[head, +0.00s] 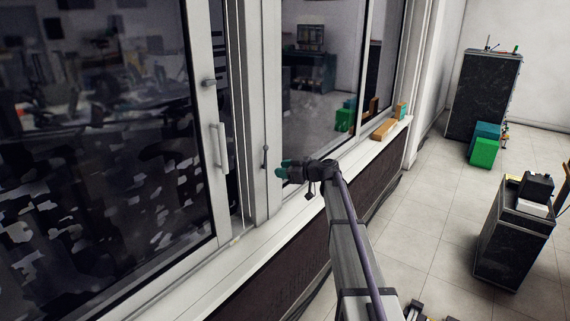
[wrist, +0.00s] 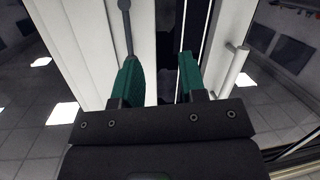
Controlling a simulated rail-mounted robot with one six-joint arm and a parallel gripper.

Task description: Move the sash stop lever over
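The sash stop lever (head: 265,157) is a small dark grey lever on the white window frame, hanging roughly upright. In the wrist view a grey lever (wrist: 127,20) with a rounded end shows at the top, just above the left fingertip. My gripper (head: 283,170) is just right of the lever in the head view. In the wrist view my gripper (wrist: 160,62) has its two green fingers apart with nothing between them. I cannot tell whether the left finger touches the lever.
A white sash handle (head: 221,147) is on the left sash; it also shows in the wrist view (wrist: 233,70). A small grey catch (head: 209,82) sits above it. The white sill (head: 245,252) runs below, with an orange block (head: 384,129) farther along. Dark cabinets (head: 483,95) stand at right.

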